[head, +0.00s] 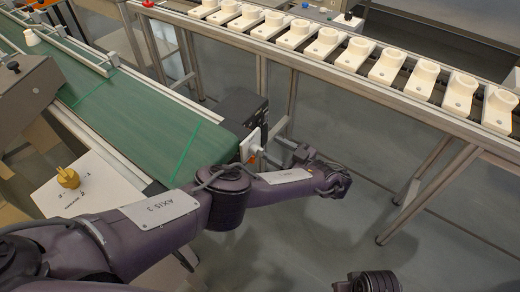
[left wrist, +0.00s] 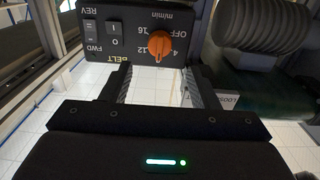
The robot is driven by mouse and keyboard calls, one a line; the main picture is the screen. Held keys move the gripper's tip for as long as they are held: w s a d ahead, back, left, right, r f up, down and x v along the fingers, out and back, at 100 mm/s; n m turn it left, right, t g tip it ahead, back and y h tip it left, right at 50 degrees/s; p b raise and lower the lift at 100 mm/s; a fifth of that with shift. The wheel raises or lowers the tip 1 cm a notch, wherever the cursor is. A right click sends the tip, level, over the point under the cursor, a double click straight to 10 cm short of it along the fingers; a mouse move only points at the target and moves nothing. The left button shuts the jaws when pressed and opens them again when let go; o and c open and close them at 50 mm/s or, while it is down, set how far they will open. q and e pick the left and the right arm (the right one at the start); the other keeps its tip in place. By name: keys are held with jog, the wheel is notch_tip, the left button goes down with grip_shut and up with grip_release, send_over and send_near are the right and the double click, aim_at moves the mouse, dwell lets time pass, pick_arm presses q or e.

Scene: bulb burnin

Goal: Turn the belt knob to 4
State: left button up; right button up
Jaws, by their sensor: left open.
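The belt knob (left wrist: 159,45) is orange and sits on a black control panel (left wrist: 112,15) marked BELT, m/min, OFF, 4, 12 and 16. Its pointer setting is too small to read surely. My left gripper (left wrist: 155,86) is open, with its two fingers reaching toward the panel and the knob ahead of and between them. The fingers appear apart from the knob. In the head view my left gripper (head: 268,154) is by the black box at the conveyor's near end, partly hidden by my arm.
A green conveyor belt (head: 135,110) runs from the upper left. A long rack (head: 330,66) of several white sockets crosses the back right. Open floor (head: 330,240) lies below it.

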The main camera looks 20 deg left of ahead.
pick_arm(q)
jog(key=b+x, duration=0.1)
jog(key=x, duration=0.6)
jog(key=shift+w+a, duration=0.15)
jog(key=shift+a, duration=0.1)
pick_arm(e)
jog(key=r, duration=0.4)
jog(key=shift+s+a, duration=0.15)
jog(key=shift+a, duration=0.05)
pick_arm(q)
jog(key=shift+f, duration=0.15)
jog(key=c, duration=1)
